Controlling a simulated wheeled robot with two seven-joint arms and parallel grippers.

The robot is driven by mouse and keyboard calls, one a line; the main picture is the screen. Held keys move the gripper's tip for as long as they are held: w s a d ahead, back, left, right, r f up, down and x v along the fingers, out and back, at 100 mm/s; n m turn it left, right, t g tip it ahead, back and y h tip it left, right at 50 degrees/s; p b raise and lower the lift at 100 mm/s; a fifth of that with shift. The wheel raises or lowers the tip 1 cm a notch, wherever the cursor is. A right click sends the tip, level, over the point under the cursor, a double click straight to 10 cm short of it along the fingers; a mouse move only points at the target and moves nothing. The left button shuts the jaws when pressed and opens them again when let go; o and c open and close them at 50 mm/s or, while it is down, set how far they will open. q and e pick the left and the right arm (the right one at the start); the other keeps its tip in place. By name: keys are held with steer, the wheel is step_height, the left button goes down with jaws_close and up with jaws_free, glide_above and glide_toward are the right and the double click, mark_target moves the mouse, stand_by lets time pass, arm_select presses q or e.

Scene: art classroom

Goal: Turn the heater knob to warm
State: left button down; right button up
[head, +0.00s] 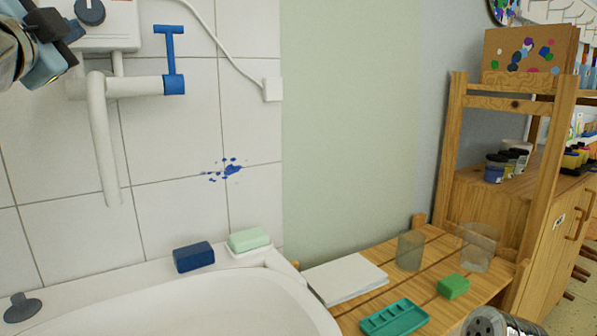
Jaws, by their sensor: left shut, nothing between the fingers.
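The white water heater (122,26) is on the tiled wall at the upper left of the head view, cut off by the top edge. Its dark round knob (90,11) faces me. I cannot make out any warm mark or which setting the knob points to. My left gripper (72,30) comes in from the upper left, shut and empty. Its fingertips are just left of and below the knob, and they look apart from it, though the depth is hard to tell. My right gripper is not in view; only a metal part of my arm shows at the bottom right.
Below the heater are a white spout (104,140) and a blue lever handle (171,60). The white sink (190,305) has a dark blue block (193,257) and a green soap (249,239) on its ledge. A slatted wooden bench (405,285) with cups and a teal tray stands right.

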arm_select(q)
steer(key=shift+w+a, duration=0.25)
steer(key=shift+w, duration=0.2)
steer(key=shift+s+a+r, duration=0.2)
steer(key=shift+a+r, duration=0.1)
steer(key=shift+r, duration=0.25)
stand_by(0.4)
steer(key=shift+s+a+r, duration=0.1)
steer(key=shift+a+r, duration=0.05)
steer(key=shift+r, duration=0.15)
steer(key=shift+a+r, duration=0.1)
steer(key=shift+r, duration=0.25)
steer(key=shift+s+r, duration=0.1)
steer(key=shift+r, duration=0.1)
stand_by(0.4)
